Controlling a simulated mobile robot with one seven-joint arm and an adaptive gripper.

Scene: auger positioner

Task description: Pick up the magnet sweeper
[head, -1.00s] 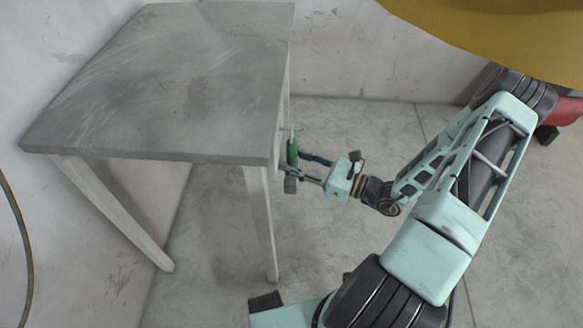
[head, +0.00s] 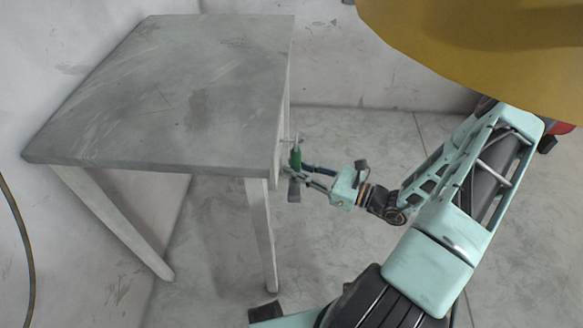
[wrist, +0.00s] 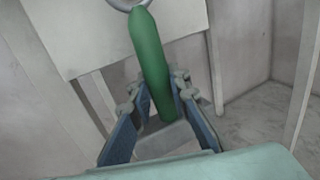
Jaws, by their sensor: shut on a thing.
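The magnet sweeper has a green handle (head: 295,158) and stands upright at the right side of the table in the head view. In the wrist view its green handle (wrist: 150,62) rises between my fingers, with part of a grey ring at its top edge. A grey block shows below the handle in the wrist view. My gripper (head: 303,175) is shut on the handle, one finger on each side; it also shows in the wrist view (wrist: 154,100). The sweeper's lower part is partly hidden by my fingers.
The grey table (head: 190,90) is bare on top and stands very close to the sweeper. Its front right leg (head: 262,235) is just left of my gripper. Open concrete floor (head: 370,140) lies behind and right of my gripper. A hose (head: 25,240) hangs at far left.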

